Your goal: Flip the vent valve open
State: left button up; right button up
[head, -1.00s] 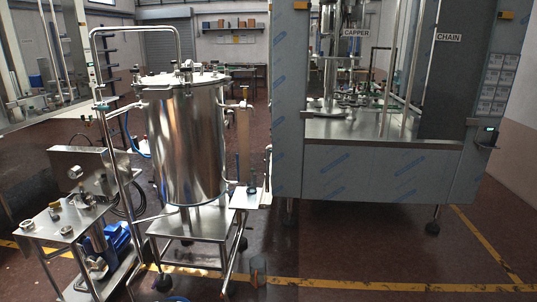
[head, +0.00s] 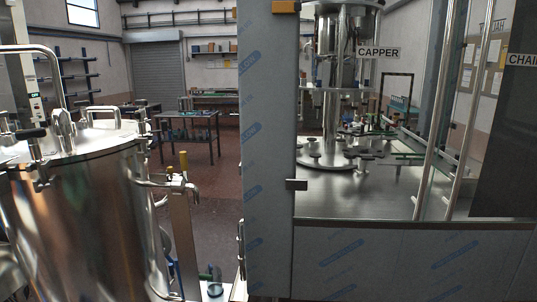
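A shiny steel tank (head: 90,220) stands at the left of the head view, its lower part cut off by the frame. Its lid (head: 95,140) carries several small clamps and fittings, one with a black handle (head: 31,133). To the tank's right, a side pipe (head: 160,184) leads to a fitting beside a small yellow handle (head: 184,160) at the top of an upright tube. I cannot tell which of these fittings is the vent valve, or whether it is open or shut. Neither of my grippers is in view.
The capper machine's film-wrapped panel (head: 266,150) rises close to the tank's right, with a narrow gap of floor between. Its steel deck (head: 370,190) fills the right side. A work table (head: 190,125) and a roller shutter (head: 160,75) stand farther back.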

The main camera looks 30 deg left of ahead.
aim_at(183, 154)
jog(key=i+l, duration=0.1)
jog(key=i, duration=1.1)
jog(key=i+u, duration=0.25)
jog(key=u, duration=0.2)
jog(key=i+u, duration=0.2)
jog(key=u, duration=0.3)
jog(key=i+l+u, duration=0.15)
jog(key=u, duration=0.3)
jog(key=i+l+u, duration=0.25)
jog(key=u, duration=0.2)
jog(key=i+l+u, duration=0.15)
jog(key=u, duration=0.3)
jog(key=i+l+u, duration=0.25)
jog(key=u, duration=0.2)
jog(key=i+l+u, duration=0.3)
jog(key=u, duration=0.15)
jog(key=k+j+z, duration=0.1)
jog(key=k+j, duration=0.15)
